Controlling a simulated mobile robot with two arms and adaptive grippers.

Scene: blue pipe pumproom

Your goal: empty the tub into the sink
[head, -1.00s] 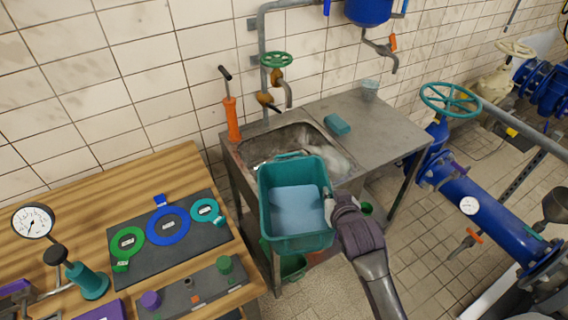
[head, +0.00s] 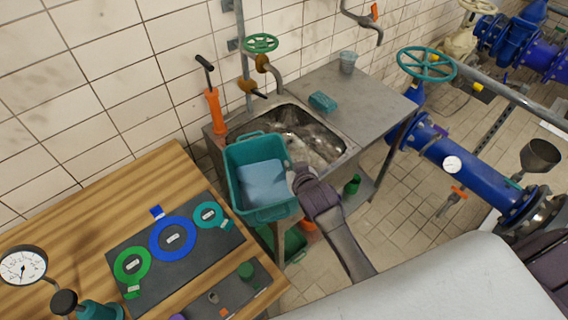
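The teal tub (head: 238,185), holding pale blue liquid (head: 263,182), hangs in the air at the front left edge of the sink, looking nearly level. Its near part is over the gap between the sink and the wooden bench. My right gripper (head: 296,180) is at the tub's right wall and appears shut on it; the fingertips are partly hidden. The metal sink (head: 345,158) has a wet-looking, shiny basin, partly covered by the tub. My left gripper is not in view.
A tap with a green handwheel (head: 261,44) and an orange hand pump (head: 214,110) stand behind the sink. A teal sponge (head: 323,101) and a cup (head: 348,62) are on the drainboard. A wooden bench (head: 150,180) is left; blue pipes (head: 470,180) are right.

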